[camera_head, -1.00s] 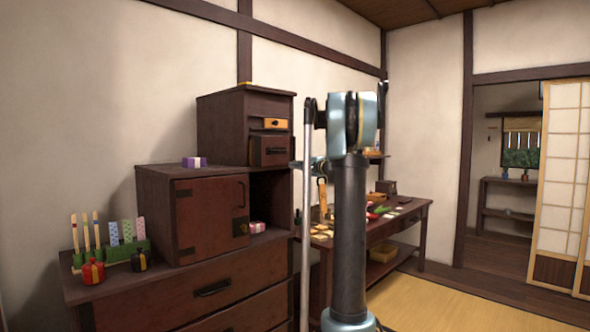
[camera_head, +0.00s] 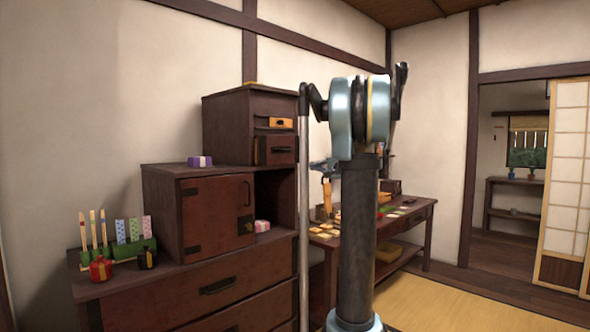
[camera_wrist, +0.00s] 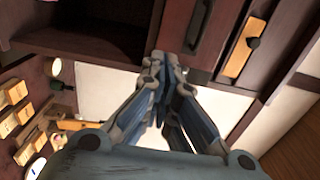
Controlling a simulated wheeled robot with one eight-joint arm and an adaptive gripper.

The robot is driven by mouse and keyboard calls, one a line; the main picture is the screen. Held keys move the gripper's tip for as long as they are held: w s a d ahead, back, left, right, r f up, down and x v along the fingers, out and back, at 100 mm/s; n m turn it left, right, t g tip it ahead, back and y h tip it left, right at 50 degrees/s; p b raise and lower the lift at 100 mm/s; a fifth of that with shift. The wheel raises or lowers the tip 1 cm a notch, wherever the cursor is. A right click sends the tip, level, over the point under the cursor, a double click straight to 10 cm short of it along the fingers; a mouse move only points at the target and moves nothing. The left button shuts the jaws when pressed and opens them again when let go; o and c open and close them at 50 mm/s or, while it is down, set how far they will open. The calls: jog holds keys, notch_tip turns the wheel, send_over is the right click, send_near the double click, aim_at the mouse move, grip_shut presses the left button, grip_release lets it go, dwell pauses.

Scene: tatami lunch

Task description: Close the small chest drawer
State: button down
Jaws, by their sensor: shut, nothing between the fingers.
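The small dark wood chest (camera_head: 228,128) stands on top of the larger cabinet by the wall. Its lower drawer (camera_head: 277,151) has a dark front with a black handle, and a strip of its side shows, so it sticks out a little. In the wrist view the dark red drawer front (camera_wrist: 212,33) is at the top. My gripper (camera_wrist: 162,62) is shut and empty, its tips close to the drawer's edge; I cannot tell whether they touch. In the head view my arm hides part of the area right of the chest.
Above the drawer is a yellow-orange front (camera_head: 275,123). A low table (camera_head: 425,218) with small items stands behind my arm. Tatami lies front right.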

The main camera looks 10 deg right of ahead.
send_near(278, 162)
jog(key=x, duration=0.7)
jog(key=shift+a+f, duration=0.1)
jog(key=shift+f, duration=0.3)
dwell(0.3)
jog(key=shift+x, duration=0.8)
jog(key=shift+w+a, duration=0.2)
jog(key=shift+w, duration=0.05)
jog(key=shift+r, duration=0.25)
jog(key=shift+r, duration=0.1)
